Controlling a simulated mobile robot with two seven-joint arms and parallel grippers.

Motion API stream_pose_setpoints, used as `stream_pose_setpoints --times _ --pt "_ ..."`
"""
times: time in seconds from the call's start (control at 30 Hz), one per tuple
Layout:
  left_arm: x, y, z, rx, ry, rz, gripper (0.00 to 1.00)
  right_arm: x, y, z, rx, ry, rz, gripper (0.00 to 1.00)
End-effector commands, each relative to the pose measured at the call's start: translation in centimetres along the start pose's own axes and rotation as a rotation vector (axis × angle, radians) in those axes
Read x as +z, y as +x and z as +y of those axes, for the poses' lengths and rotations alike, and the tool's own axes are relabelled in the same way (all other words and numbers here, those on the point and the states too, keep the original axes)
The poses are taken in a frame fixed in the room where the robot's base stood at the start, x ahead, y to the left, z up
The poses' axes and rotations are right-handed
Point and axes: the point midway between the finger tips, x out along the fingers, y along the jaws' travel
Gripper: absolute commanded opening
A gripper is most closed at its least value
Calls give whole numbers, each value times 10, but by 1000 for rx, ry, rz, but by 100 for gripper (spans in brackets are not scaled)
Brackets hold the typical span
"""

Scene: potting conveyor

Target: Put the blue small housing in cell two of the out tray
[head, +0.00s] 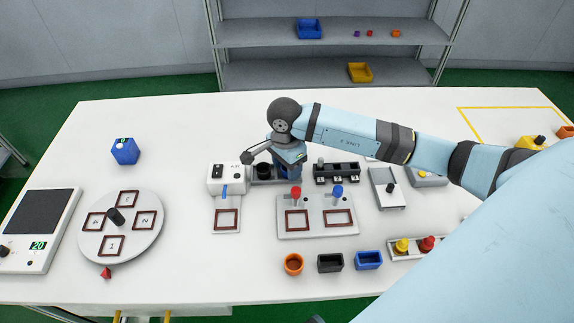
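A small open blue housing (368,260) stands near the table's front edge, right of a black one. My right arm reaches in from the right, and its gripper (284,168) points down behind the grey two-frame plate, beside the white machine. The fingertips are small, dark and partly hidden, so I cannot tell whether they are open or hold anything. No tray carries a legible "out" label. The grey plate (317,229) has two brown-framed squares, with a red and a blue knob behind them. My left gripper is not in view.
An orange round cup (293,263) and a black box (329,262) stand left of the blue housing. A white turntable (121,227) with numbered frames and a blue block (124,151) are at left. The white machine (228,178) and black rack (337,173) flank my gripper.

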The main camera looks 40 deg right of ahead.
Motion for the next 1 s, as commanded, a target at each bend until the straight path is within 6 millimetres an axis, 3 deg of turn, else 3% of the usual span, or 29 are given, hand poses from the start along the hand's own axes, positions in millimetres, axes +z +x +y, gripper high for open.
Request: stream_pose_setpoints --times 0.47,1.0 --pt "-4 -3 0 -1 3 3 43 0 -8 0 -1 1 0 66" --pt "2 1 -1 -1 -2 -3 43 0 -109 -1 -3 1 0 66"
